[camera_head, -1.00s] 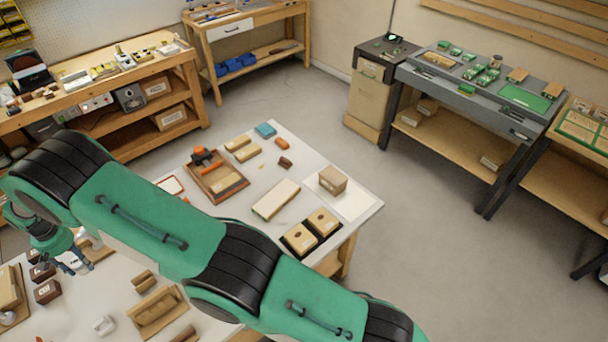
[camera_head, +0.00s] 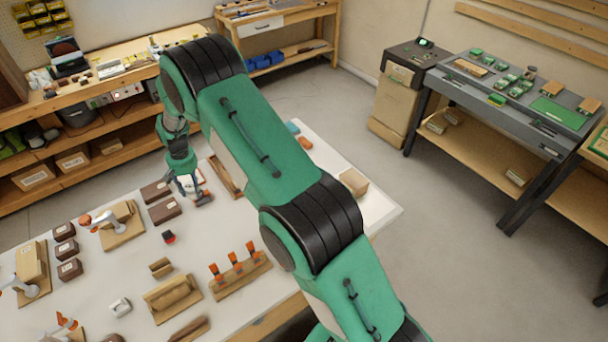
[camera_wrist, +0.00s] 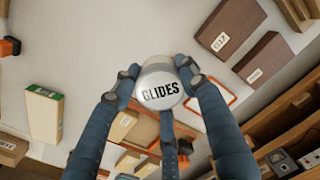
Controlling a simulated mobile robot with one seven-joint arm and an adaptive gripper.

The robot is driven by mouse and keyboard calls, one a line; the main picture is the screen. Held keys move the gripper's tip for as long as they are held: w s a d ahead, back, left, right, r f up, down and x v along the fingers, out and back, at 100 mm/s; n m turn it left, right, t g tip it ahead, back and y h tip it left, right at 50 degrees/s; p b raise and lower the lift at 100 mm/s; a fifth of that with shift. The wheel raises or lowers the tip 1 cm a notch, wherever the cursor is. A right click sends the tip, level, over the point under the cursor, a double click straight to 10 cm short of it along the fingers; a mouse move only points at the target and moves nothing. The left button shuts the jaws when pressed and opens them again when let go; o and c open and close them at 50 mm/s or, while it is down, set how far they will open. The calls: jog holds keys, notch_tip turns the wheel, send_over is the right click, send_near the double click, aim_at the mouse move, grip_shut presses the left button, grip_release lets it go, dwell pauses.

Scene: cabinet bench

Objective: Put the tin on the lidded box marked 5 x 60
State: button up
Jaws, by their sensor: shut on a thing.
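My gripper (camera_wrist: 160,84) is shut on a round tin (camera_wrist: 157,88), whose pale lid reads GLIDES in the wrist view. In the head view my gripper (camera_head: 192,192) hangs over the table, just right of two dark brown boxes. These are a rear box (camera_head: 155,190) and a front box (camera_head: 165,211). They also show in the wrist view, as one box (camera_wrist: 232,22) and another box (camera_wrist: 268,62), each with a white label too small to read surely. I cannot tell which box is marked 5 x 60. The tin is hardly distinguishable in the head view.
Several smaller dark labelled boxes (camera_head: 67,250) stand at the left of the white table (camera_head: 215,235). A small red-and-black object (camera_head: 169,237) and a wooden rack with orange-topped items (camera_head: 240,272) are in front. An orange-edged tray (camera_wrist: 215,98) lies below the gripper.

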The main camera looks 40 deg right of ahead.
jog(key=s+d+m, duration=0.2)
jog(key=s+d, duration=0.2)
jog(key=d, duration=0.6)
jog(key=s+d+r+m, duration=0.1)
jog(key=s+d, duration=0.4)
jog(key=d, duration=0.5)
jog(key=s+d+m, duration=0.2)
jog(key=s+d, duration=0.2)
jog(key=d, duration=0.6)
jog(key=s+d+m, duration=0.2)
jog(key=s+d, duration=0.7)
jog(key=s, duration=0.4)
jog(key=s+d+m, duration=0.3)
jog(key=s+d, duration=0.7)
jog(key=s, duration=0.3)
jog(key=shift+s+f, duration=0.15)
jog(key=shift+s, duration=0.25)
jog(key=shift+w+d, duration=0.1)
send_over(354, 178)
jog(key=shift+d+f, duration=0.1)
jog(key=shift+f, duration=0.65)
